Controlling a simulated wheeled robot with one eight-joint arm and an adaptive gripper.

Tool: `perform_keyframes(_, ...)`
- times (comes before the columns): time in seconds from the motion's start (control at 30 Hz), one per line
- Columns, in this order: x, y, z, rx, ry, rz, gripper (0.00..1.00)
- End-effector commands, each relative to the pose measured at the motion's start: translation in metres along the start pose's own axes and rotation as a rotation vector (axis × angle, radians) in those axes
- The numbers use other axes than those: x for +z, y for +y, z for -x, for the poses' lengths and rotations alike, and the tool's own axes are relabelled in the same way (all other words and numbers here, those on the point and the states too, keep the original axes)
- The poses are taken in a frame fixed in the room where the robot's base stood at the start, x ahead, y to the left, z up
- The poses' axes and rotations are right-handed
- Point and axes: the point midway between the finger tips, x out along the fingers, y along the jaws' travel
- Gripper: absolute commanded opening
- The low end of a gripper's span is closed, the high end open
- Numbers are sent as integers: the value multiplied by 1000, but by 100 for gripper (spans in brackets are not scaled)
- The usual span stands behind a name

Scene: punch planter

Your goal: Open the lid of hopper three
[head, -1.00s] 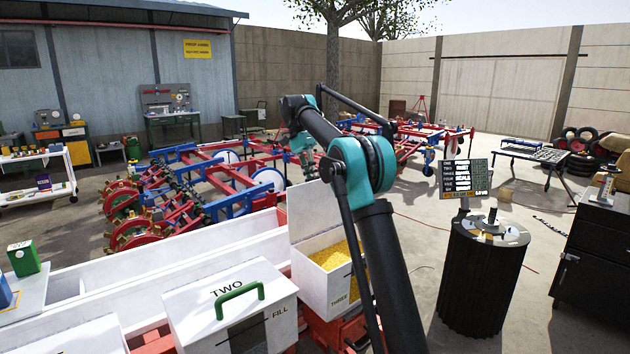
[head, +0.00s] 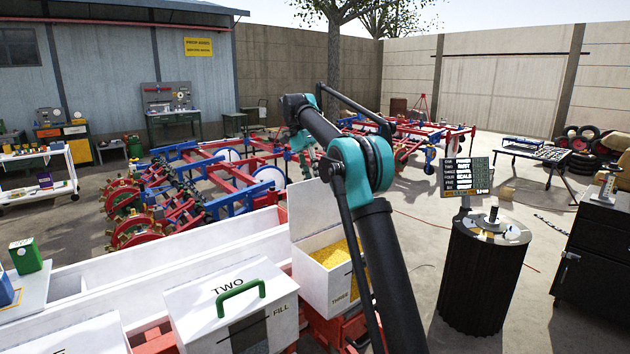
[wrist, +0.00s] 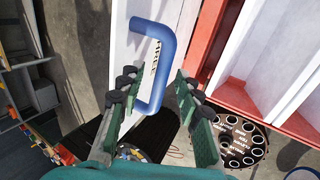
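Hopper three (head: 338,286) is the white box labelled THREE in the head view, with yellow grain (head: 332,254) inside. Its white lid (head: 315,207) stands raised, close to upright, at the back of the open box. In the wrist view, a blue handle (wrist: 167,65) on a white panel (wrist: 128,45) lies ahead of my gripper (wrist: 154,82). My gripper is open. The handle's lower end is between its two green, dark-padded fingers, with gaps showing on both sides. In the head view my arm covers part of hopper three's right side.
Hopper two (head: 232,304) stands left of hopper three, closed, with a green handle (head: 240,291). A dark drum (head: 480,285) with a small signboard (head: 466,177) stands to the right. Red and blue machine frames (head: 215,180) lie behind. Open concrete floor shows at the right.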

Motion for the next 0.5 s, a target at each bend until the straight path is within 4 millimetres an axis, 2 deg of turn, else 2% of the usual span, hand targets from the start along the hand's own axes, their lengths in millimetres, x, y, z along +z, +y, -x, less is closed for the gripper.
perform_keyframes(0.17, 0, 3, 0, -14, -1, 0, 34)
perform_keyframes(0.5, 0, 24, -5, -126, -3, -1, 34)
